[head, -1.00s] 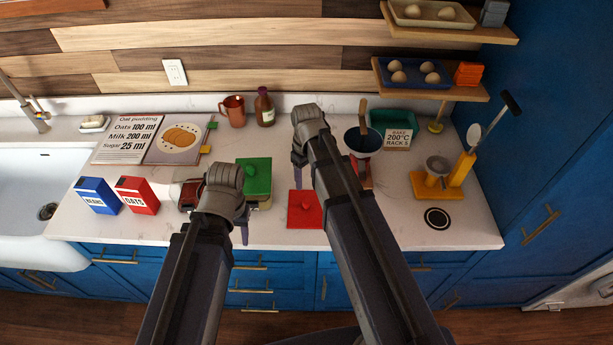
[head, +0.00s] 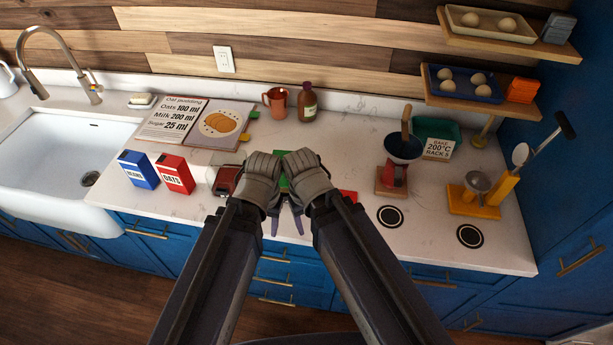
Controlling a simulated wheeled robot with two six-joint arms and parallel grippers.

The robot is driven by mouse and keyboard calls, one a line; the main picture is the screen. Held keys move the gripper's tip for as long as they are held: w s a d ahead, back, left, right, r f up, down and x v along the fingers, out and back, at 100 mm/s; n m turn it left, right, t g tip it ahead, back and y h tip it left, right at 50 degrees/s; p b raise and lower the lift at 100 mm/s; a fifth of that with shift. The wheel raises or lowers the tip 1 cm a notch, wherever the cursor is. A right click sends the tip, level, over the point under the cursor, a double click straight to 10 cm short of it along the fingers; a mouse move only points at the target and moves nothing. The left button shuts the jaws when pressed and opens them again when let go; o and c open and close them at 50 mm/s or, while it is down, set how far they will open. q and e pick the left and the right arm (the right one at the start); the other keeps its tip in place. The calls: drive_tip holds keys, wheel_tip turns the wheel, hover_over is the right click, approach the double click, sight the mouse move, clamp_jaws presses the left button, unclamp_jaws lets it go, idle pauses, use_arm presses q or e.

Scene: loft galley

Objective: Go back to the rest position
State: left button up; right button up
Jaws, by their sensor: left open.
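My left gripper (head: 271,218) and my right gripper (head: 298,218) hang side by side in the middle of the head view, in front of the counter's front edge. Both point downward and their wrists almost touch. The left one is open, with nothing seen in it. The right one's jaws are mostly hidden behind its wrist, so I cannot tell whether they are open. Behind the wrists, a green lid (head: 283,186) and a red lid (head: 349,196) are mostly covered.
The counter holds a blue box (head: 138,170), a red oats box (head: 175,174), a recipe book (head: 194,122), a copper mug (head: 276,102), a brown bottle (head: 307,103), a blue bowl (head: 403,147) and a yellow stand (head: 474,202). A sink (head: 70,150) lies left.

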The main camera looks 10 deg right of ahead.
wheel_tip(320, 180, down, 9)
drive_tip(key=b, duration=0.8)
drive_tip(key=shift+r, duration=0.15)
